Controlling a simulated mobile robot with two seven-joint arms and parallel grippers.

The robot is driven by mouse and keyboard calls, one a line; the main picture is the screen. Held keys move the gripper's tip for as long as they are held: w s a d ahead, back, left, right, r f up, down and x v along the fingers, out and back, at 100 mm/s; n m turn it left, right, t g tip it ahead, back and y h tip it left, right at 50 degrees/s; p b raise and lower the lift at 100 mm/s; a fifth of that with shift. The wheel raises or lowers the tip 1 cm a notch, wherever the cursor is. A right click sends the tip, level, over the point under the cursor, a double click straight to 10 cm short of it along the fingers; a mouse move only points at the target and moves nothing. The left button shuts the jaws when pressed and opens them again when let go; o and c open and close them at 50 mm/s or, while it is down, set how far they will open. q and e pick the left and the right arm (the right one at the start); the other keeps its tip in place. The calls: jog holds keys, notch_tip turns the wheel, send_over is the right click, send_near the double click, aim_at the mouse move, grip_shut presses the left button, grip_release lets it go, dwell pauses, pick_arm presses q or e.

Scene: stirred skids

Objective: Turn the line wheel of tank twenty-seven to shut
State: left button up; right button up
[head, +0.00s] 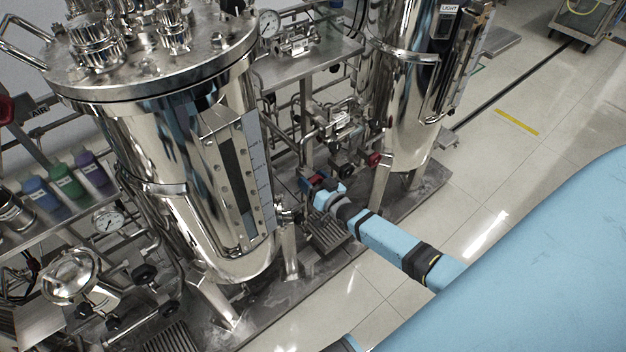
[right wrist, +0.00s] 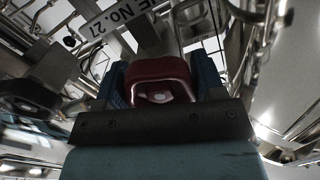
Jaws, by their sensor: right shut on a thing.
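The line wheel is a dark red rounded handwheel (right wrist: 158,70), seen close up in the right wrist view below a plate lettered "NO. 27" (right wrist: 118,27). My right gripper (right wrist: 160,88) is shut on it, with one blue finger on each side of the wheel. In the head view my right gripper (head: 314,184) reaches low between the two steel tanks, at the piping near the near tank's foot. The gripper and arm hide most of the wheel there. My left gripper is not in view.
The large near tank (head: 165,150) and a second tank (head: 408,100) flank my right arm. Pipes and a second red handwheel (head: 374,159) are close to the gripper. Floor (head: 520,165) is open at right.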

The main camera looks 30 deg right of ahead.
jog(key=shift+m, duration=0.3)
jog(key=o, duration=0.9)
pick_arm(q)
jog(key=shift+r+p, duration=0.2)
jog(key=shift+p, duration=0.45)
pick_arm(e)
jog(key=s, duration=0.9)
jog(key=s+d, duration=0.1)
jog(key=s, duration=0.3)
jog(key=shift+s, duration=0.4)
jog(key=shift+s, duration=0.1)
